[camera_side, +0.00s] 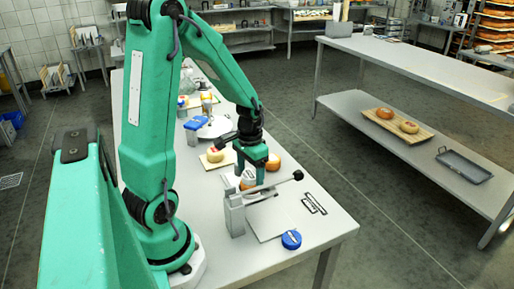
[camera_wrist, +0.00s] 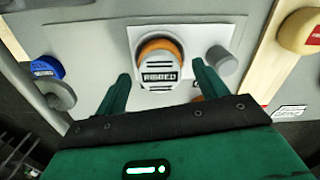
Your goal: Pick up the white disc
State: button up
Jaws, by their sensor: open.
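The white disc (camera_wrist: 160,70) has dark lettering on its face and sits in front of an orange rim in the wrist view. Whether it rests on an orange wheel or is part of it, I cannot tell. In the side view a pale disc (camera_side: 247,182) with an orange edge shows low between my fingers, partly hidden. My gripper (camera_wrist: 161,69) is open, with one green finger on each side of the disc and visible space beside each. It also shows in the side view (camera_side: 250,178), pointing down over the table. I see no clear contact with the disc.
An orange wheel (camera_side: 273,162) is just behind. A blue round item (camera_side: 291,239) is near the table's front edge. A grey cylinder (camera_wrist: 222,61) stands right of the disc.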

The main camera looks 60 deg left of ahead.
aim_at(251, 175)
dwell(0.4)
jog(key=c, duration=1.1)
jog(key=shift+r, duration=0.1)
jog(key=shift+r, duration=0.75)
jog(key=r, duration=0.2)
jog(key=shift+d+r, duration=0.25)
jog(key=shift+r, duration=0.15)
jog(key=d+r, duration=0.2)
jog(key=d, duration=0.1)
jog(key=d+r, duration=0.2)
jog(key=d, duration=0.2)
jog(key=d+r, duration=0.2)
jog(key=d, duration=0.2)
jog(key=shift+s+r, duration=0.25)
